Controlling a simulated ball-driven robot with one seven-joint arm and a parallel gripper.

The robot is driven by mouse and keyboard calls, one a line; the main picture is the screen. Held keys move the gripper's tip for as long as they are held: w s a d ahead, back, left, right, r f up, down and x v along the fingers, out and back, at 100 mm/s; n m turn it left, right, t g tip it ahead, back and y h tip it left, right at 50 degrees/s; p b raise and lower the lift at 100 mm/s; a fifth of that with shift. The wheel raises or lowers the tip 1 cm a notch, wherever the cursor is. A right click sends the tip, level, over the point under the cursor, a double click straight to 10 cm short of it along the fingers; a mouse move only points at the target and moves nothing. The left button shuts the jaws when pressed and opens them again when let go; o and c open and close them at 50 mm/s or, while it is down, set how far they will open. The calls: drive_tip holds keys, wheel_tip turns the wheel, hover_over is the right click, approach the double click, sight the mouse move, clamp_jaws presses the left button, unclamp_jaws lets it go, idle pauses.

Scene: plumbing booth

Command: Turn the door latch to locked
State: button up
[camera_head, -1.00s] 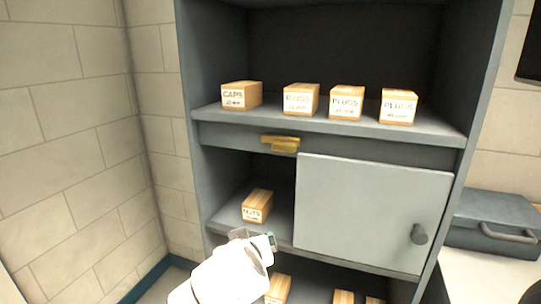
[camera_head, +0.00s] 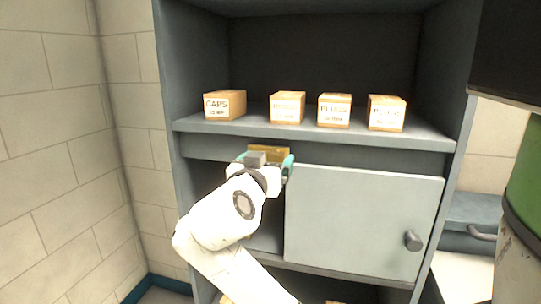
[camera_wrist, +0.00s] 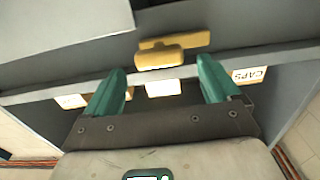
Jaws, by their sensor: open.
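The brass door latch (camera_head: 270,150) sits on the grey rail just above the upper left corner of the cabinet door (camera_head: 362,222). The door is light grey with a dark knob (camera_head: 412,240) and covers the right part of the middle compartment. In the wrist view the latch (camera_wrist: 160,58) shows as a plate with a thicker lever lying roughly along it. My gripper (camera_head: 266,161) is in front of the latch and partly hides it in the head view. Its teal fingers are apart, with the latch lever framed between their tips (camera_wrist: 163,68). No contact can be made out.
Boxes marked CAPS (camera_head: 225,105) and PLUGS (camera_head: 335,110) stand on the shelf (camera_head: 200,125) above the latch. A blue-grey case (camera_head: 470,225) lies right of the cabinet. A green and dark object (camera_head: 523,190) stands at the right edge. A block wall is on the left.

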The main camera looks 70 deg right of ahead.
sight(271, 157)
drive_tip(key=shift+w+d, duration=0.15)
drive_tip(key=shift+d, duration=1.4)
drive_tip(key=c, duration=1.5)
